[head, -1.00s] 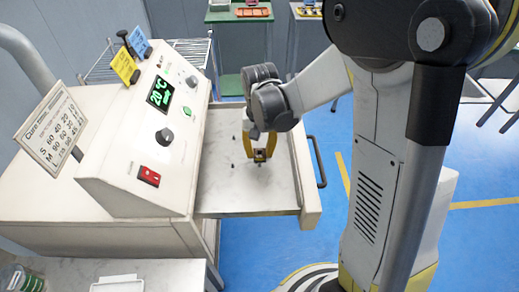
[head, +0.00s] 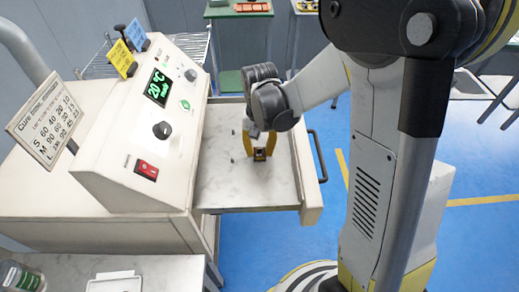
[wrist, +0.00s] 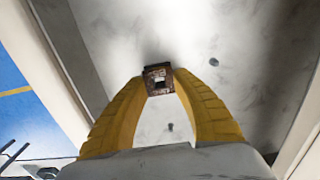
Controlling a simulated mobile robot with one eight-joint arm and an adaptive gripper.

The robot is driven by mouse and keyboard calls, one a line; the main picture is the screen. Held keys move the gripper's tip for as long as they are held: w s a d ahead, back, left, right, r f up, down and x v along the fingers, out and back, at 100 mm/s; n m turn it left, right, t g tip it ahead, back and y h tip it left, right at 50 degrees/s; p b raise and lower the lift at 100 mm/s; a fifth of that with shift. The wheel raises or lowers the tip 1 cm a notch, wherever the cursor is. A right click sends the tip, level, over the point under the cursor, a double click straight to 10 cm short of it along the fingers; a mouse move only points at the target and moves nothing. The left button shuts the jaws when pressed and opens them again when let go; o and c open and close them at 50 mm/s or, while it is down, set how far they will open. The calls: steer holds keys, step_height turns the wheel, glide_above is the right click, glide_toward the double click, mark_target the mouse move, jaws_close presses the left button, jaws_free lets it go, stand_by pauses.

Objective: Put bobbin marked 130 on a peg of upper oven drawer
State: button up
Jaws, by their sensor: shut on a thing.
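The open oven drawer (head: 222,190) is pulled out to the right of the oven, with a pale flat floor. Small dark pegs stand on it: one (head: 233,160) is left of my gripper, and in the wrist view one (wrist: 214,62) is beyond the bobbin and another (wrist: 170,127) shows between the fingers. My gripper (head: 261,155) is over the drawer floor, its yellow fingers shut on a small dark brown bobbin (wrist: 158,80) with a square opening. The bobbin is at the fingertips, low over the drawer; I cannot tell whether it touches anything. Its marking is not readable.
The oven's sloped control panel (head: 150,120) stands left of the drawer, with a display reading 20 °C. A cure-time sign (head: 47,118) is at the far left. A drawer handle (head: 318,157) sticks out at the right. A small table (head: 70,277) with a jar is at the lower left.

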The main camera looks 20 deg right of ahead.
steer(key=shift+f+b, duration=0.5)
steer(key=shift+f, duration=0.2)
steer(key=shift+f, duration=0.1)
steer(key=o, duration=1.2)
step_height(320, 180, up, 12)
steer(key=shift+r, duration=0.1)
